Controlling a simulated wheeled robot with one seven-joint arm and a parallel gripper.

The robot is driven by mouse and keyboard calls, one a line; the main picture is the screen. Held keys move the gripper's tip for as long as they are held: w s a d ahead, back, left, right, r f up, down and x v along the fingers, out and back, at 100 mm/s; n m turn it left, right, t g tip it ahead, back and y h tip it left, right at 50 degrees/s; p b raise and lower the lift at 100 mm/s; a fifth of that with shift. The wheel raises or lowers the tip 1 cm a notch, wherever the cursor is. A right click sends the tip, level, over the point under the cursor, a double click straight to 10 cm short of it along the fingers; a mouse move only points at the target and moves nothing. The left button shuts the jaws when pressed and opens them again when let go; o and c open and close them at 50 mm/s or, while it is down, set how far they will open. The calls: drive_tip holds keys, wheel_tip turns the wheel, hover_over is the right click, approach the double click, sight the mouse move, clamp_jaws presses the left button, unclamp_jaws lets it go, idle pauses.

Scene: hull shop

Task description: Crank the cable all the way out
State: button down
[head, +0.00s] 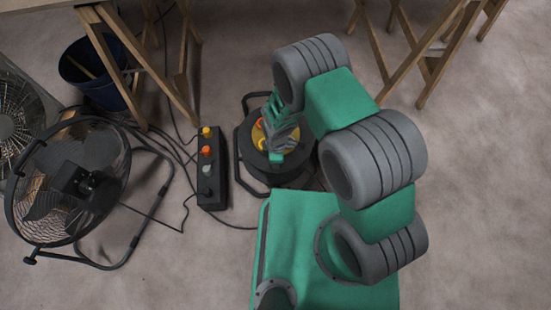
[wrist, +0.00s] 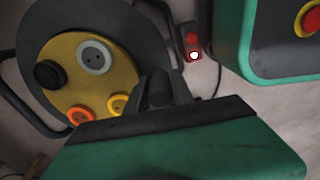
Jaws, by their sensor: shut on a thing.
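The cable reel (head: 262,165) stands on the floor in the middle of the head view, with a dark drum and frame. In the wrist view its yellow face (wrist: 68,62) carries a grey, an orange and a yellow socket and a black knob (wrist: 48,74). My gripper (head: 277,145) is over the reel. In the wrist view my gripper (wrist: 163,92) is shut at the drum's edge, on a dark part that looks like the crank handle. My fingers and arm hide most of that part. Dark cable (head: 232,225) lies on the floor near the reel.
A black control box (head: 209,178) with coloured knobs stands left of the reel. A floor fan (head: 75,178) is further left, with loose cables between. A blue bucket (head: 92,74) and wooden trestles (head: 185,65) stand behind. Open floor (head: 480,190) lies to the right.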

drive_tip(key=shift+d, duration=0.1)
drive_tip(key=c, duration=1.1)
unclamp_jaws()
drive_tip(key=shift+r, duration=0.1)
wheel_tip(320, 180, up, 8)
drive_tip(key=shift+f+p, duration=0.2)
drive_tip(key=shift+p, duration=1.05)
